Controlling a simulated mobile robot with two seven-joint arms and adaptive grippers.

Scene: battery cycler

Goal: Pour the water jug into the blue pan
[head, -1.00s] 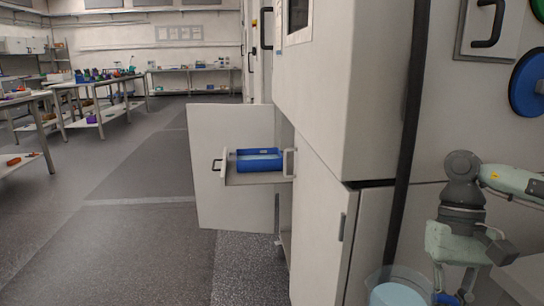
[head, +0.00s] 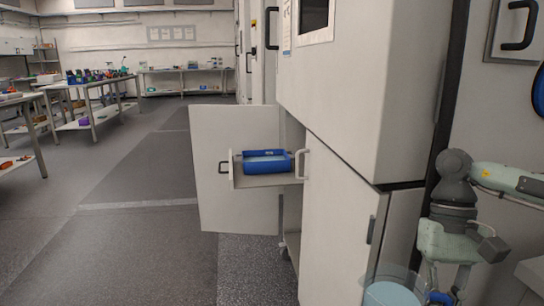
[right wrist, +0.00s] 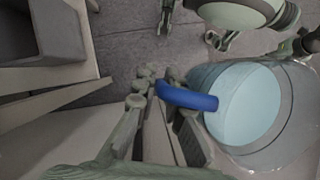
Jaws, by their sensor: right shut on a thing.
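The blue pan (head: 265,170) sits on a pulled-out drawer shelf in the head view, with pale liquid inside. The clear water jug (head: 392,292) is low at the right, cut off by the frame edge, with light blue water in it. My right gripper (head: 444,292) is beside the jug, shut on its blue handle. The right wrist view shows the jug (right wrist: 250,105) and the handle (right wrist: 190,97) between the fingers. The jug is apart from the pan. My left gripper is out of the head view; pale arm parts at the top of the wrist view may be mine.
The drawer (head: 262,182) sticks out left of the tall white cabinet (head: 340,215), with a pale panel (head: 235,215) below and behind it. A dark pole (head: 455,80) stands by the cabinet. Workbenches (head: 95,84) are far left. The floor left of the drawer is clear.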

